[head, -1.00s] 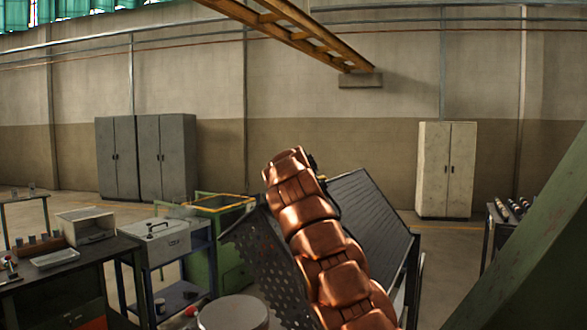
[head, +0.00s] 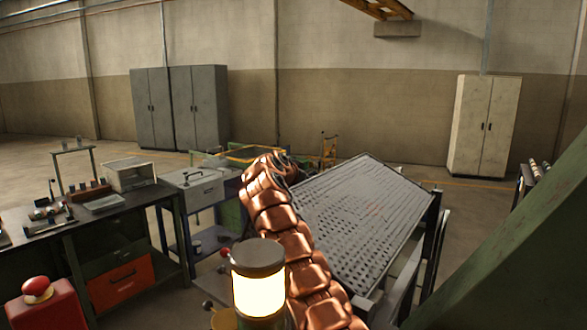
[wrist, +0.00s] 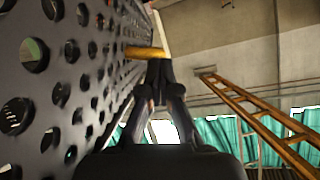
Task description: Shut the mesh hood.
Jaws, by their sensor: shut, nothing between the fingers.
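The mesh hood (head: 345,225) is a dark perforated panel. In the head view it lies sloping over the slatted bed, right of my arm; I cannot tell whether its edge is fully down. In the wrist view the hood (wrist: 75,70) fills the left side, very close, with round holes. A yellow bar, seemingly its handle (wrist: 147,52), sticks out from it. My gripper (wrist: 160,68) is shut and empty, its tips at or just in front of the yellow bar; contact is unclear. In the head view my arm hides the gripper.
A lit lamp (head: 258,285) stands close in front of my arm. A workbench (head: 75,225) with small items and a red button (head: 36,289) are at left. A green beam (head: 500,255) blocks the right. Cabinets (head: 185,108) stand at the back wall.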

